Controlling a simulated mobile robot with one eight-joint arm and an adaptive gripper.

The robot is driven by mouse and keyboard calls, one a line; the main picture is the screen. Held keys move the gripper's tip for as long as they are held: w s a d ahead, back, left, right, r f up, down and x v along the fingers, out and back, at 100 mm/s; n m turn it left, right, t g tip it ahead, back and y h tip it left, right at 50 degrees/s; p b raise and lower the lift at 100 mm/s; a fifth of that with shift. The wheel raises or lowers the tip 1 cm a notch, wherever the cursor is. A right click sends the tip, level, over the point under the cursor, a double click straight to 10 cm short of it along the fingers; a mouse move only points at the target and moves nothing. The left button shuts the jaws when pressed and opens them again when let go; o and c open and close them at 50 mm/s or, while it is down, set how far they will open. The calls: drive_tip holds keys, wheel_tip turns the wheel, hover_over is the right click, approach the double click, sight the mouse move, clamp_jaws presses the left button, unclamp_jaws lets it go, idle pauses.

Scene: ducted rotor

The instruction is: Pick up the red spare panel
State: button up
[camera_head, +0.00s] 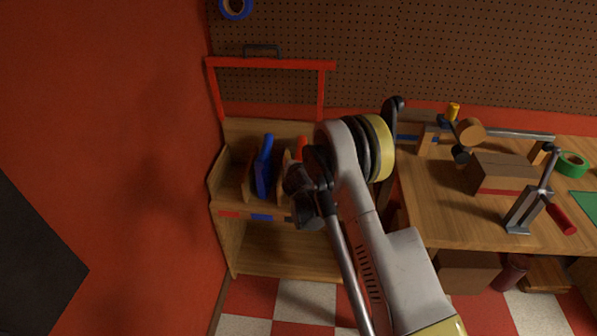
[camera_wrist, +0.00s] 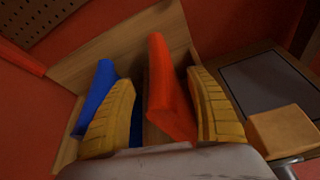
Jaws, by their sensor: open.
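The red spare panel (camera_wrist: 168,92) stands on edge in a wooden rack in the wrist view. My gripper (camera_wrist: 160,79) is open, its two yellow ribbed fingers on either side of the red panel. The right finger is close beside the panel; I cannot tell whether it touches. The left finger stands between the red panel and a blue panel (camera_wrist: 98,88), covering part of the blue one.
The wooden rack (camera_head: 232,205) stands by the red wall, with the blue panel in its left slot and a red frame (camera_head: 270,64) above. A workbench (camera_head: 430,205) to the right holds a cardboard box (camera_head: 500,175), a clamp-like tool (camera_head: 524,212) and green tape (camera_head: 572,163).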

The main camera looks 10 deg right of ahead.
sight(302, 139)
drive_tip(key=b+x, duration=0.2)
drive_tip(key=x, duration=0.3)
drive_tip(key=shift+w+d+b, duration=0.15)
drive_tip(key=shift+b, duration=0.25)
drive_tip(key=shift+w, duration=0.35)
drive_tip(key=shift+r, duration=0.1)
clamp_jaws()
